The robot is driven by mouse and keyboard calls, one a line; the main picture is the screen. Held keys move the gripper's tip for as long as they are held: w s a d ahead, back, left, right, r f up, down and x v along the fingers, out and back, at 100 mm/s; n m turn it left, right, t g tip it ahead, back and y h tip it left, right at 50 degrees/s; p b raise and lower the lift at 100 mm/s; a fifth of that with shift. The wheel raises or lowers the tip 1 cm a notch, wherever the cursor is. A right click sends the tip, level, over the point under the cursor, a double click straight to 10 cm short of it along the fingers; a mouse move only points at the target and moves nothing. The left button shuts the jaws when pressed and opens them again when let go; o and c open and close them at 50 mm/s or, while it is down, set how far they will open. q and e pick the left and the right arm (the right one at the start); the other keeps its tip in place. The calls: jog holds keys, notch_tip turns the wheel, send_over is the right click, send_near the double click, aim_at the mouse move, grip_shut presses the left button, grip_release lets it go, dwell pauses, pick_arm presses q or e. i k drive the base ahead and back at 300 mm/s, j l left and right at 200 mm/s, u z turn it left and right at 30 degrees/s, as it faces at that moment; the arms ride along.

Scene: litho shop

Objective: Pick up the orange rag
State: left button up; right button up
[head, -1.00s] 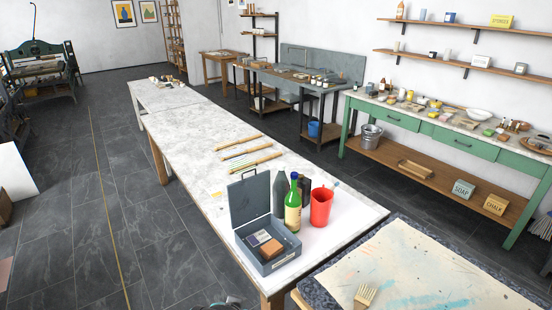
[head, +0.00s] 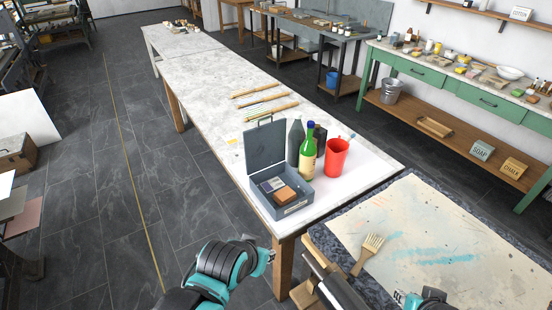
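I see no cloth that I can clearly make out as an orange rag. A small orange-brown block (head: 286,195) lies in the open grey metal box (head: 293,208), beside a darker flat item; I cannot tell whether it is cloth. The box stands at the near end of the long white-topped table. My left gripper (head: 264,257), teal and black, is low in front of the table's near end, apart from the box. My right gripper (head: 422,299) shows only partly at the bottom edge, by the stained sheet. Neither one's fingers show clearly enough to tell open from shut.
A green bottle (head: 307,155), a grey bottle (head: 295,143) and a red cup (head: 336,158) stand close behind the box. Wooden sticks (head: 265,98) lie farther back. A brush (head: 367,253) lies on the stained sheet (head: 430,225) at right. The floor left of the table is clear.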

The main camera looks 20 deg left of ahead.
aim_at(285, 196)
jog(key=j+z, duration=0.1)
jog(key=z, duration=0.25)
jog(key=j+z, duration=0.15)
jog(key=z, duration=0.2)
jog(key=j+z, duration=0.15)
jog(key=z, duration=0.15)
jog(key=j+z, duration=0.2)
jog(key=j, duration=0.3)
jog(key=k+j+z, duration=0.2)
jog(key=j, duration=0.3)
jog(key=j+z, duration=0.2)
jog(key=j, duration=0.3)
jog(key=k+j+z, duration=0.2)
jog(key=j, duration=0.3)
jog(key=i+j, duration=0.1)
jog(key=j, duration=0.85)
